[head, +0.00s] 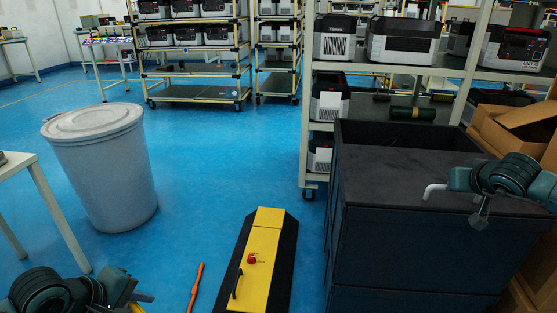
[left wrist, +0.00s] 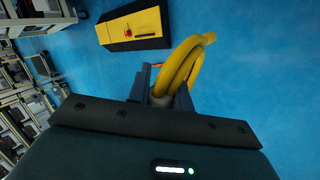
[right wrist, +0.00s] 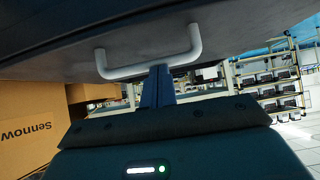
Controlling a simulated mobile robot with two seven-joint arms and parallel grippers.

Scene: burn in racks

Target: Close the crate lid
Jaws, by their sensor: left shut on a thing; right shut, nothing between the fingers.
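The large dark crate (head: 400,255) stands at the right in the head view. A dark panel, seemingly its lid (head: 390,175), shows at its top with a pale bent handle (head: 432,188); I cannot tell whether it is fully seated. In the right wrist view the pale U-shaped handle (right wrist: 150,72) hangs from the dark panel (right wrist: 200,25). My right gripper (head: 480,217) is shut and empty; its fingertips (right wrist: 158,72) are at the handle, contact unclear. My left gripper (head: 143,298) is shut on a yellow coil (left wrist: 182,68), away from the crate.
Cardboard boxes (head: 510,130) stand right of the crate. A rack (head: 308,140) with several devices stands behind it. A yellow-black floor unit (head: 262,245) with a red knob, an orange tool (head: 196,287) and a grey lidded bin (head: 100,165) are to the left. Blue floor lies between them.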

